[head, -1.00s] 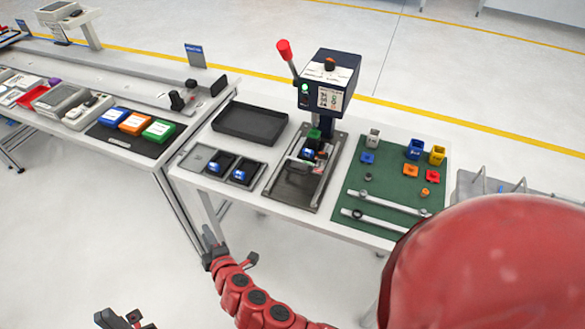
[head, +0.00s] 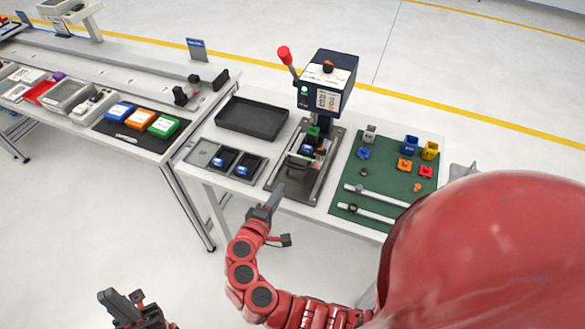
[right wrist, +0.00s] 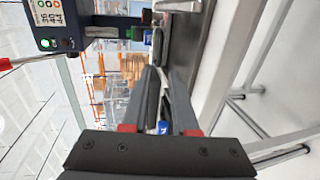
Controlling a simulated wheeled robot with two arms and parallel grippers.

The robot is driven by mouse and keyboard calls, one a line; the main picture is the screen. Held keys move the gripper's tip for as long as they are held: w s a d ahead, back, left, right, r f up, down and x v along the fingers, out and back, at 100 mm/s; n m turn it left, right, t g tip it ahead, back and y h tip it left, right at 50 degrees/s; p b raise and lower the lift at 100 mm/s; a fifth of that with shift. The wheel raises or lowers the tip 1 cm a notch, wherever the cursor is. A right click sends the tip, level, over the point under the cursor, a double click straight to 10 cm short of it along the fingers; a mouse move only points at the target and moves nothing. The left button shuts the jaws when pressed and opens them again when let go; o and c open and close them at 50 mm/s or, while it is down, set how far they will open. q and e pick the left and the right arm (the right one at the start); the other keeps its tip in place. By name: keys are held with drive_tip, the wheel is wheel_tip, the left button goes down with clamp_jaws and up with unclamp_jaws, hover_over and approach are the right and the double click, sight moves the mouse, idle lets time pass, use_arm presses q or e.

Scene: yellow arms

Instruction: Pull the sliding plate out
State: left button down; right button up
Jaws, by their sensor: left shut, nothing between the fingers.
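The sliding plate (head: 290,183) is a grey metal plate under the dark blue press (head: 326,85), with a dark handle (head: 297,162) standing on it. Small black and blue parts sit behind the handle, below the press head. My right gripper (head: 276,196) is at the table's front edge, just in front of the plate and below the handle, apparently not touching it. In the right wrist view its two dark fingers (right wrist: 160,75) lie close together at the tips; whether they touch is unclear. My left gripper (head: 122,300) is shut and empty, low over the floor at the left.
Left of the plate lie a black tray (head: 252,118) and a grey holder (head: 202,152) with black-blue parts. A green mat (head: 375,213) with coloured blocks and two rods lies right. A side table (head: 160,150) carries coloured boxes. The press lever (head: 284,54) has a red knob.

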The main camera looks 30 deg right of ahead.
sight(295, 167)
drive_tip(key=p+x, duration=0.2)
drive_tip(key=x, duration=0.8)
drive_tip(key=shift+w+r+p, duration=0.15)
drive_tip(key=shift+p, duration=0.25)
drive_tip(key=shift+w+d+f, duration=0.25)
drive_tip(key=shift+d, duration=0.15)
clamp_jaws()
idle(0.4)
